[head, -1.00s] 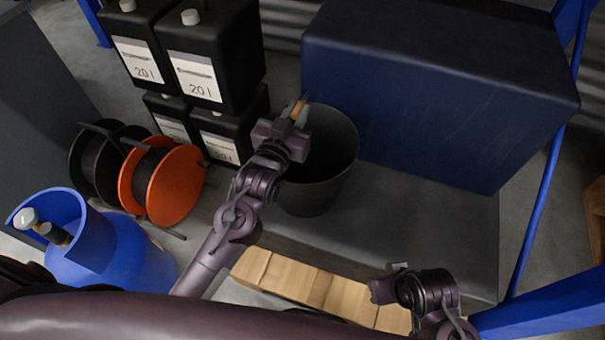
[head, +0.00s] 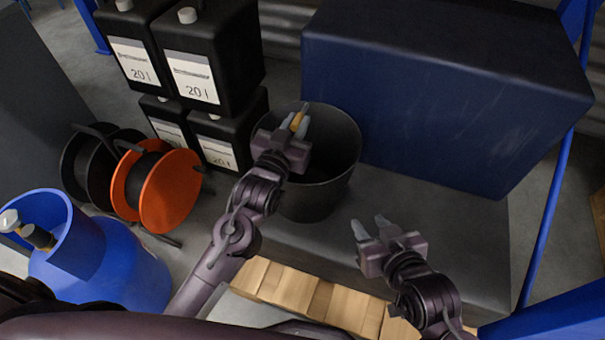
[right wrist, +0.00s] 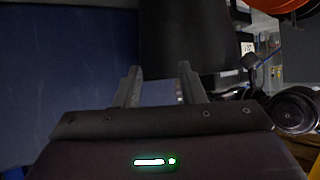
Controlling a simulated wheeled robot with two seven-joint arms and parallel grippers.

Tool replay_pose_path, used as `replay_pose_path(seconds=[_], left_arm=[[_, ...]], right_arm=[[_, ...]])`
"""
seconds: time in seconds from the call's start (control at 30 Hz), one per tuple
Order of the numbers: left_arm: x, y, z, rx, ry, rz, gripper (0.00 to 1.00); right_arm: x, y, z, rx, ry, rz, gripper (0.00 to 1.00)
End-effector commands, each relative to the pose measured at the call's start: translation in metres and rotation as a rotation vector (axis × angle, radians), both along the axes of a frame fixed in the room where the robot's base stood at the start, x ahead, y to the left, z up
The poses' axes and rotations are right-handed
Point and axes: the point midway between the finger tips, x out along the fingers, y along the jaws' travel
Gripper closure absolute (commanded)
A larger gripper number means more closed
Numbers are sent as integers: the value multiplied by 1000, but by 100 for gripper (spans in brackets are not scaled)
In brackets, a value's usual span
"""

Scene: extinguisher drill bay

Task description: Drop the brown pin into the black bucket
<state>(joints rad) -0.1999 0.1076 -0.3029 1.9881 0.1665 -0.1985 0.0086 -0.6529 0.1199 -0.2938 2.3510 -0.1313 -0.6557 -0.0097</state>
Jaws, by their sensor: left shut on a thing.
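My left gripper (head: 297,123) is shut on the brown pin (head: 297,121), whose yellowish-brown part shows between the fingers in the head view. The pin's lower part is hidden by the gripper. They appear over the left part of the opening of the black bucket (head: 325,190), which stands upright on the grey platform. The height above the rim is hard to tell. My right gripper (head: 369,228) is open and empty, to the right of and in front of the bucket. Its fingers (right wrist: 160,88) also show apart in the right wrist view.
A large dark blue box (head: 440,95) stands behind and right of the bucket. Stacked black 20 l canisters (head: 205,65) stand at the back left. An orange reel (head: 165,190) and a blue gas cylinder (head: 100,265) are at left. The platform (head: 440,225) is clear at right.

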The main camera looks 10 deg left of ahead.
Motion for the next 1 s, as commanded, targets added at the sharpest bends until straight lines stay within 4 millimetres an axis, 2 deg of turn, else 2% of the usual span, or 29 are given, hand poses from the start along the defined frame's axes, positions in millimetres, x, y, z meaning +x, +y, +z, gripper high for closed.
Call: replay_pose_path(seconds=[0.3,0.6,1.0], left_arm=[[0,0,-6,0,-1,0,100],[0,0,-9,0,-1,0,100],[0,0,-10,0,-1,0,100]], right_arm=[[23,4,42,81,-199,-14,64],[34,5,76,140,-343,-23,64],[36,5,86,156,-383,-26,64]])
